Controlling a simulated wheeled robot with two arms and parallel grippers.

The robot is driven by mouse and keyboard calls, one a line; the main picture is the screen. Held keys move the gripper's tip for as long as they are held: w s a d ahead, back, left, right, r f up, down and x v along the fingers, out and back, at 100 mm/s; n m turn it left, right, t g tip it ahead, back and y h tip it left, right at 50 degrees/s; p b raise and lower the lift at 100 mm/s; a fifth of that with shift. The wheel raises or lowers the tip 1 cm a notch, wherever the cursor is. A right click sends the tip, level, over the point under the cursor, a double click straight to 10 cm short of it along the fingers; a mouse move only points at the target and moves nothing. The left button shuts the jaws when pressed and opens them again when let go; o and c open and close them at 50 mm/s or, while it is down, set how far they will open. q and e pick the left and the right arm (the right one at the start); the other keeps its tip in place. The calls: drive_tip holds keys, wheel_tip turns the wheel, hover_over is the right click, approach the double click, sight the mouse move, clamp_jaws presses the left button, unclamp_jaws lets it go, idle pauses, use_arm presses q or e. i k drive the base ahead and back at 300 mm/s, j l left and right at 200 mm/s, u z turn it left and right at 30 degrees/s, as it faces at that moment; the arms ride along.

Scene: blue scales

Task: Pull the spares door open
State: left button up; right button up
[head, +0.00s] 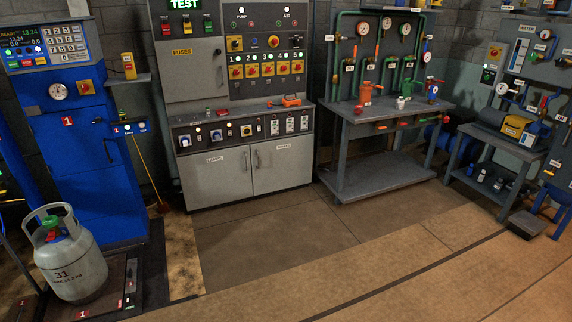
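The grey cabinet (245,125) stands against the back wall, left of centre. Two light grey doors close its lower part. The right one, the spares door (285,170), has a small white label (284,147) near its top that seems to read "SPARES". A dark vertical handle (257,159) sits near its left edge. The door looks shut, flush with the left door (212,178), which has its own label and a handle near the middle seam. Neither of my grippers is in view.
A blue scale column (85,150) and a grey gas cylinder (71,262) on a platform stand at the left. A grey workbench (385,125) with gauges stands right of the cabinet. The floor (275,228) before the doors is clear.

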sight(278, 164)
drive_tip(key=i, duration=0.95)
drive_tip(key=i+l+u, duration=0.1)
drive_tip(key=i, duration=0.8)
drive_tip(key=i+l, duration=0.1)
drive_tip(key=i, duration=0.85)
drive_tip(key=i+l+u, duration=0.1)
drive_tip(key=i, duration=0.85)
drive_tip(key=i+l+u, duration=0.3)
drive_tip(key=i, duration=0.2)
drive_tip(key=i+l+u, duration=0.15)
drive_tip(key=i+u, duration=0.15)
drive_tip(key=i, duration=0.15)
